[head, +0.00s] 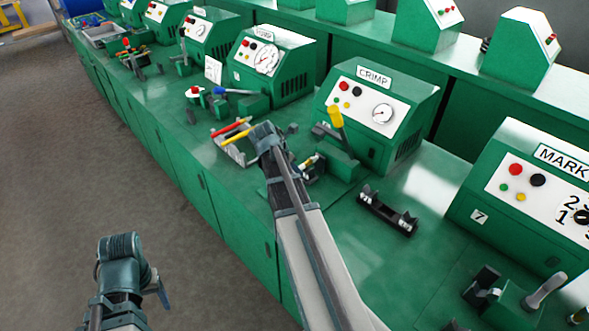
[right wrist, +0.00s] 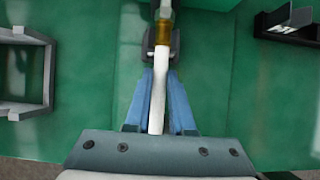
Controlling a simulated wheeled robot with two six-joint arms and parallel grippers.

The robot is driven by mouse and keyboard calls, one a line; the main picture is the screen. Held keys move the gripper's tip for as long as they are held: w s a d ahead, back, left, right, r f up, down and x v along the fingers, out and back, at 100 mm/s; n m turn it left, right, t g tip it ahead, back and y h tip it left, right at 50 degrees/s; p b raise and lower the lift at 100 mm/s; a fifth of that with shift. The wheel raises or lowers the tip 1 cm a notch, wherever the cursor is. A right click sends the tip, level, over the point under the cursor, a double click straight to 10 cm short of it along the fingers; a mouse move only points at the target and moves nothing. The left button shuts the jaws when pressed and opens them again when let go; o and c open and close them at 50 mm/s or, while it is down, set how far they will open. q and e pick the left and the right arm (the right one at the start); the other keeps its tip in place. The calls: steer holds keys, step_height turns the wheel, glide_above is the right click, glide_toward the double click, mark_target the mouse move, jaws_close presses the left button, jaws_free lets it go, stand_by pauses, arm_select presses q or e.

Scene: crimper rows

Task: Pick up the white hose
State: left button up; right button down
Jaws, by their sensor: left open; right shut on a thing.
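The white hose (right wrist: 158,95) lies lengthwise between the blue fingers of my right gripper (right wrist: 160,88) in the right wrist view. The fingers are shut on it. A brass-coloured collar (right wrist: 163,34) is at its far end, over a dark holder (right wrist: 149,44). In the head view my right arm hides much of this spot; a small pale piece with a brass-coloured part (head: 311,162) shows beside the wrist, in front of the CRIMP machine (head: 377,105). My left gripper (head: 163,290) is open and empty, low at the left over the floor, away from the bench.
A light tray (head: 240,155) with red and yellow handled things is left of my right wrist. A black cradle (head: 388,212) stands to the right. A yellow-topped lever (head: 336,118) rises close by. The MARK machine (head: 535,190) is further right.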

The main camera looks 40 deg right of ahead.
step_height(320, 180, up, 3)
steer(key=shift+f+p, duration=0.1)
steer(key=shift+p, duration=0.95)
steer(key=s+a, duration=0.8)
steer(key=a, duration=0.5)
steer(key=shift+s+a+r+p, duration=0.25)
steer(key=shift+a+r+p, duration=0.05)
steer(key=shift+r+p, duration=0.15)
